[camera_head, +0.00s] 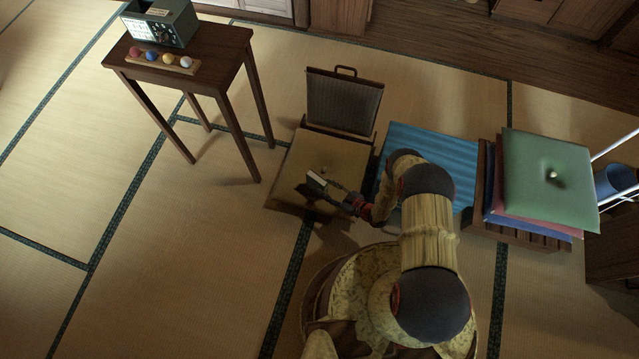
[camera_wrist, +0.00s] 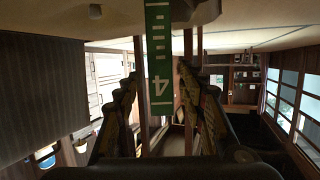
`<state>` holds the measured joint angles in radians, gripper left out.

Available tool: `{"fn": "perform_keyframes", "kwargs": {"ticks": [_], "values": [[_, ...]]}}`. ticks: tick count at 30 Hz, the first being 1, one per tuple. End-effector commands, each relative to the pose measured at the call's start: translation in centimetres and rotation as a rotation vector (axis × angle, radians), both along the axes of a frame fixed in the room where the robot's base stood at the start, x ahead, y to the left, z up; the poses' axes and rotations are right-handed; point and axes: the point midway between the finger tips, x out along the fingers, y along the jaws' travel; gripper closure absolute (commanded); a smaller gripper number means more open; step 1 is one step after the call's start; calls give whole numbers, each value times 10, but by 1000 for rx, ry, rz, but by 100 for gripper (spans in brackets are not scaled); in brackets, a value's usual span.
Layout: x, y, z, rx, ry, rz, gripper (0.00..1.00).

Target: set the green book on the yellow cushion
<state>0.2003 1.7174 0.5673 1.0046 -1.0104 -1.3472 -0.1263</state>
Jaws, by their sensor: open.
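The green book (camera_wrist: 159,60) shows its narrow green spine with a white "4" in the wrist view. In the head view the book (camera_head: 317,180) is a small pale-edged block, upright or nearly so, over the yellow cushion. The yellow cushion (camera_head: 300,152) lies on the seat of a low floor chair; its tufted surface fills the top of the wrist view (camera_wrist: 60,18). My gripper (camera_head: 334,188) is at the cushion's front right. In the wrist view its open fingers (camera_wrist: 161,78) stand on both sides of the book, with visible gaps.
The chair's dark backrest (camera_head: 343,98) rises behind the cushion. A blue mat-like surface (camera_head: 425,145) is to the right, then stacked cushions with a green one (camera_head: 548,178) on top. A wooden table (camera_head: 190,55) stands back left. The left floor is clear.

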Motion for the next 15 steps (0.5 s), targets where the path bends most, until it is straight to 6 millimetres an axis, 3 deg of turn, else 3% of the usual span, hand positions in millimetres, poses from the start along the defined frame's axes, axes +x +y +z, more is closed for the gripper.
{"fn": "perform_keyframes", "kwargs": {"ticks": [6, 15], "values": [[-24, -29, 13, 0, 1, -4, 60], [-39, -44, 18, 1, 1, 0, 60]]}}
